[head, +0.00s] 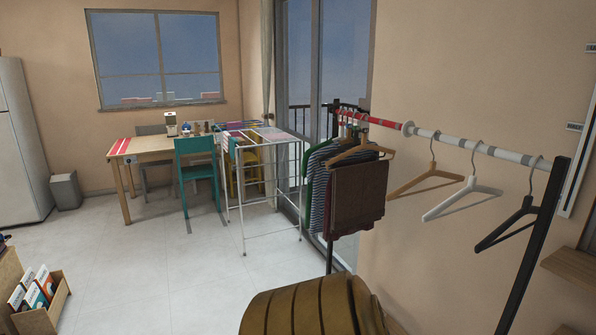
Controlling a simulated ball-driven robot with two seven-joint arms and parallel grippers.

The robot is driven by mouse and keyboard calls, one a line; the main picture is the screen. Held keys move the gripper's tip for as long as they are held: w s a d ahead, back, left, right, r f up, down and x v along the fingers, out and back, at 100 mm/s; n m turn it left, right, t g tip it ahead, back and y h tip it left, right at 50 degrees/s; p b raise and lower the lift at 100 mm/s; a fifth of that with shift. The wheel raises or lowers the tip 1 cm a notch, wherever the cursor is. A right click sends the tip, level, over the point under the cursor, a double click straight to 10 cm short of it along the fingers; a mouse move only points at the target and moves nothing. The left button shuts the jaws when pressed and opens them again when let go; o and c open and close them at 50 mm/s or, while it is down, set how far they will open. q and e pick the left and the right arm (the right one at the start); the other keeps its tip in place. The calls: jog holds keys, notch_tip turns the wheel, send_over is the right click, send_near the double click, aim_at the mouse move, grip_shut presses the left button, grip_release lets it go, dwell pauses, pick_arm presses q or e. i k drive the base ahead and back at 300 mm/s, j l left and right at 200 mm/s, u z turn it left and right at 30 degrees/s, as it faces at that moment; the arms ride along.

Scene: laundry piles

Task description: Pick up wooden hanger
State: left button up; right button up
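An empty light-wood hanger (410,184) hangs by its hook from the red-and-white rail (455,143) of a clothes rack. A white hanger (463,194) and a black hanger (512,221) hang empty to its right. To its left, another wooden hanger (362,151) hangs above a dark brown folded garment (357,197), with striped and green clothes behind. Neither of my grippers is in view.
The rack's black post (535,245) stands at the right. A rounded brown ribbed object (310,308) fills the bottom centre. A white drying rack (270,195) and a table (140,147) with chairs stand farther back. The tiled floor (165,275) at left centre is clear.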

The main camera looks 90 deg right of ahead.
aim_at(432, 173)
jog(key=z, duration=3.6)
jog(key=i+j+z, duration=0.1)
jog(key=z, duration=0.3)
jog(key=i+j+z, duration=0.1)
jog(key=z, duration=0.35)
jog(key=j, duration=0.1)
